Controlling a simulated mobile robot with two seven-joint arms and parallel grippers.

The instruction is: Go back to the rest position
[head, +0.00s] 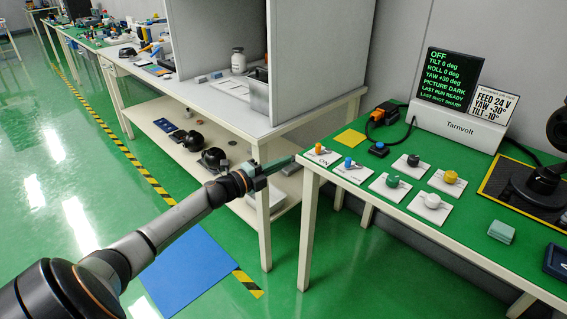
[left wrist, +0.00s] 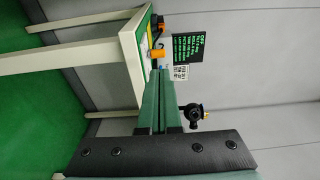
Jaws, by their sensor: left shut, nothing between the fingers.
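My left arm reaches in from the lower left in the head view. Its gripper (head: 280,163) is shut and empty, level with the near left corner of the green-topped table (head: 450,228) and in front of the white bench. In the left wrist view its two green fingers (left wrist: 163,98) lie together with nothing between them, pointing toward the table's edge and the black display. My right gripper is not in view.
The green table holds several knob cards (head: 432,206), a black display (head: 450,78) on a white Tarnvolt unit (head: 458,125) and a black-based device (head: 540,185). A white bench (head: 235,97) with a lower shelf stands behind. A blue mat (head: 190,270) lies on the open green floor.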

